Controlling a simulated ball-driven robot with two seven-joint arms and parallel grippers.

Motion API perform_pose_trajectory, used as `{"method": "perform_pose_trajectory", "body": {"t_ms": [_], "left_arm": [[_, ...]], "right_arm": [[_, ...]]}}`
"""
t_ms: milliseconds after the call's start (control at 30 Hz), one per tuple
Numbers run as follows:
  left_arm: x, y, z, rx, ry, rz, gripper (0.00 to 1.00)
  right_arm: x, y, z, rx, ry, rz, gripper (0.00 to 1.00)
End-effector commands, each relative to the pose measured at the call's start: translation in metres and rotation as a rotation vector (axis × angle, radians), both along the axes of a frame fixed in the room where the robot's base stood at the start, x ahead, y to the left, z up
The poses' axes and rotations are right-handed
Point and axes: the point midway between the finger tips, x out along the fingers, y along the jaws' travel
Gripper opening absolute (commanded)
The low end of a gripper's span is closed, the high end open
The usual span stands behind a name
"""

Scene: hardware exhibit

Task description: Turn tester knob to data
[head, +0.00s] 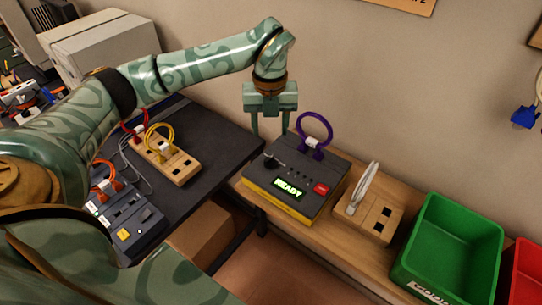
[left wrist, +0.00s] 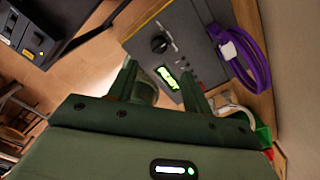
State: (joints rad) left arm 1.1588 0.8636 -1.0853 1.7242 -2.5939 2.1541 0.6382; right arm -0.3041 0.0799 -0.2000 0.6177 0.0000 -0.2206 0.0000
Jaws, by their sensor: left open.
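The tester (head: 292,183) is a dark grey box with a yellow base on the wooden bench, its lit display reading READY. Its black knob (head: 271,162) sits at the top left of the face; it also shows in the left wrist view (left wrist: 159,44). The knob's setting labels are too small to read. My right gripper is not in view.
A wooden block with a pale cable (head: 368,215) stands right of the tester, then a green bin (head: 450,245) and a red bin (head: 526,275). A dark table (head: 215,150) at left holds a wooden socket block (head: 168,162) and a grey device (head: 125,215). The wall rises close behind.

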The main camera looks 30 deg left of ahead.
Motion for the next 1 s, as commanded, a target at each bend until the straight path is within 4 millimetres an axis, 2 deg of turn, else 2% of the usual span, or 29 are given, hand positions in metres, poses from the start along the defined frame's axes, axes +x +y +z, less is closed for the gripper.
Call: {"method": "perform_pose_trajectory", "body": {"t_ms": [33,200,400,600,867,1000], "left_arm": [[-0.001,0.000,-0.017,0.000,0.006,0.000,0.50],[-0.001,0.000,-0.060,-0.002,0.005,-0.001,0.50],[0.000,0.000,-0.095,-0.002,0.002,-0.001,0.50],[0.000,0.000,-0.108,-0.001,-0.001,-0.001,0.50],[0.000,0.000,-0.108,0.000,-0.001,-0.001,0.50],[0.000,0.000,-0.108,0.000,-0.001,-0.001,0.11]], "right_arm": [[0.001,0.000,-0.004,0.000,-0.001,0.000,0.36],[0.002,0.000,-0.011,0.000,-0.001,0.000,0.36],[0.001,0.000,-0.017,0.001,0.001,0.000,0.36],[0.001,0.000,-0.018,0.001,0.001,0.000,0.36],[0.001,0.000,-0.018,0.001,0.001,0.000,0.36],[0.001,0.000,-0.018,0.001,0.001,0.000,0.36]]}}
